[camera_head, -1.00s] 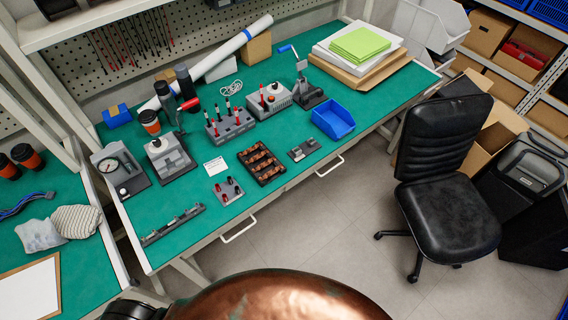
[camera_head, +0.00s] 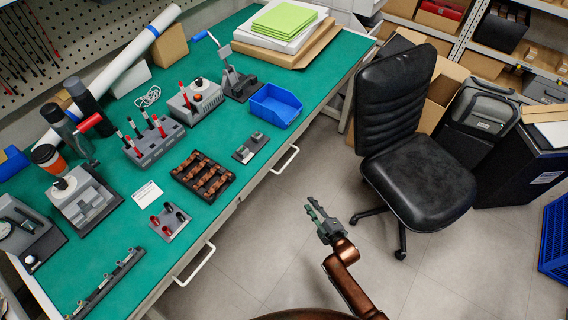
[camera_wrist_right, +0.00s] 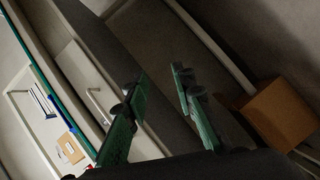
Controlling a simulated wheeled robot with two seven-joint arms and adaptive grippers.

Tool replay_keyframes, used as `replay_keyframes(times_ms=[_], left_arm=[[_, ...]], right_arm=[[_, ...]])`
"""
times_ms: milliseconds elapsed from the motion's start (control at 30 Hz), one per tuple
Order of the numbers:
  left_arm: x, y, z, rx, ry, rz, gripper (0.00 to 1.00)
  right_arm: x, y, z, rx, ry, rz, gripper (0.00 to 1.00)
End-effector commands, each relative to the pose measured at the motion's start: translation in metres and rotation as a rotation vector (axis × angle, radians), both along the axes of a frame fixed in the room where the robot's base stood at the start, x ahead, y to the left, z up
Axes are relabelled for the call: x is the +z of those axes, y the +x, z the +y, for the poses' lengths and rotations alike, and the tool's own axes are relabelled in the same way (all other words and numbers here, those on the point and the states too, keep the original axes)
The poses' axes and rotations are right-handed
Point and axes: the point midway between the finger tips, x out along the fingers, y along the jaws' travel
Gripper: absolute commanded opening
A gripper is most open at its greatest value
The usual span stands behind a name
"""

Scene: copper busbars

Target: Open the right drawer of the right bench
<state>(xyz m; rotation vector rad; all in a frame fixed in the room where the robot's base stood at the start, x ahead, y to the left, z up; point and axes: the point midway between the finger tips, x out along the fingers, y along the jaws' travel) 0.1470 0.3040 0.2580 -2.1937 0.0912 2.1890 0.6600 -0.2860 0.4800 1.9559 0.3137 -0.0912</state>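The right bench has a green top (camera_head: 330,62) and two white bar handles along its front edge. The right drawer's handle (camera_head: 285,160) is below the blue bin, and the left drawer's handle (camera_head: 195,265) is nearer to me. Both drawers look closed. My right gripper (camera_head: 314,212) is in front of the bench, above the floor, to the right of and below the right handle, not touching it. Its green fingers stand apart and empty in the right wrist view (camera_wrist_right: 158,80). That view also shows a white handle (camera_wrist_right: 98,106) left of the fingers. My left gripper is out of view.
A black office chair (camera_head: 415,160) stands close to the right of my right gripper. The bench top holds a blue bin (camera_head: 275,105), a busbar tray (camera_head: 203,177) and several fixtures. Floor is free between bench and chair. A brown box (camera_wrist_right: 285,115) shows at right in the wrist view.

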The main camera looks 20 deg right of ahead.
Motion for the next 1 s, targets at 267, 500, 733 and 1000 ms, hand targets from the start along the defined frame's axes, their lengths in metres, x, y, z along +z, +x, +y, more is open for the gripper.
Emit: replay_keyframes(times_ms=[267,500,733,1000], left_arm=[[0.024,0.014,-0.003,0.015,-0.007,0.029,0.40],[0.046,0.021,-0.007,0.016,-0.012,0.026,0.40],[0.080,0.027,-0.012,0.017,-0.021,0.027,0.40],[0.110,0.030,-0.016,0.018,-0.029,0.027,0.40]], right_arm=[[0.119,0.068,0.033,0.084,-0.228,-0.401,0.24],[0.142,0.088,0.041,0.087,-0.256,-0.451,0.24],[0.144,0.119,0.049,0.088,-0.255,-0.446,0.24],[0.149,0.143,0.055,0.087,-0.255,-0.445,0.24]])
